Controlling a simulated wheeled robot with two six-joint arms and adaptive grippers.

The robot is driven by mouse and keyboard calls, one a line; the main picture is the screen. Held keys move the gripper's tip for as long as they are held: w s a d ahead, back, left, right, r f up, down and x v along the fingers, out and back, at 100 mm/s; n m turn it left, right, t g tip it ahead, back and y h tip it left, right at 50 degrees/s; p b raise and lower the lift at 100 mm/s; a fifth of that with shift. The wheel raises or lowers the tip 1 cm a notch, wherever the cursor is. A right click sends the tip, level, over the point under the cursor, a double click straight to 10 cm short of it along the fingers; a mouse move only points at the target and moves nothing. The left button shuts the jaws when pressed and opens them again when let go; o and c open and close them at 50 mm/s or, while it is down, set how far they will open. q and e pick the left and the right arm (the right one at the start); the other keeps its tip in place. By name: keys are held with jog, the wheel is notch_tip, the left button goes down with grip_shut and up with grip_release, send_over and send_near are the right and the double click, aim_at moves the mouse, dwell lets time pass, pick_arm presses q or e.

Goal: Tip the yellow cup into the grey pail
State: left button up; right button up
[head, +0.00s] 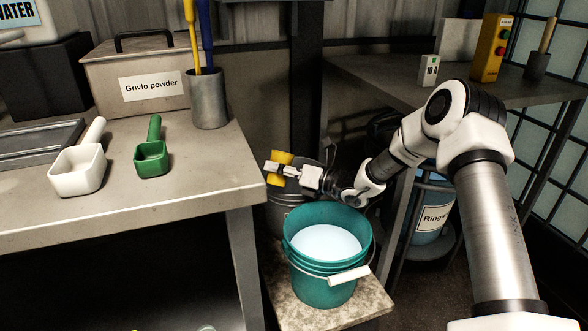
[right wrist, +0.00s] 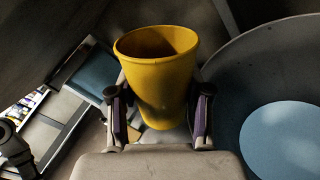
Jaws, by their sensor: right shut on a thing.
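The yellow cup (head: 284,157) is held in my right gripper (head: 279,170), between its two fingers. In the right wrist view the cup (right wrist: 158,80) shows its open mouth and a dark inside; I cannot tell whether it holds anything. The grey pail (head: 279,208) stands on the floor behind the teal bucket, partly hidden by it and by my gripper. The cup is above the pail's area in the head view, apart from the teal bucket. My left gripper is out of view.
A teal bucket (head: 306,264) with pale contents stands on a slab in front of the pail. The left bench (head: 190,187) holds a white scoop (head: 77,172), a green scoop (head: 151,157) and a powder box (head: 135,80). A blue drum (head: 428,215) stands right.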

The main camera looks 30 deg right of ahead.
jog(key=shift+w+d+r+m+p, duration=0.1)
jog(key=shift+d+r+m+p, duration=0.05)
jog(key=shift+r+m+p, duration=0.15)
jog(key=shift+f, duration=0.3)
jog(key=shift+w+d+f+m+p, duration=0.1)
jog(key=shift+f+m+p, duration=0.15)
jog(key=shift+m, duration=0.45)
jog(key=shift+r+m+p, duration=0.15)
jog(key=shift+m+p, duration=0.25)
jog(key=shift+r+m+p, duration=0.25)
jog(key=shift+m+p, duration=0.25)
jog(key=shift+p, duration=0.25)
jog(key=shift+f+m+p, duration=0.4)
jog(key=shift+m+p, duration=0.15)
jog(key=shift+m, duration=0.35)
jog(key=shift+d+f+m+b, duration=0.1)
jog(key=shift+f+m+b, duration=0.3)
jog(key=shift+m+b, duration=0.4)
jog(key=shift+w+d+r+m, duration=0.4)
jog(key=shift+w+d+m, duration=0.1)
jog(key=shift+d+m, duration=0.35)
jog(key=shift+w+d+f+m+b, duration=0.15)
jog(key=shift+f+m+b, duration=0.4)
jog(key=shift+m, duration=0.4)
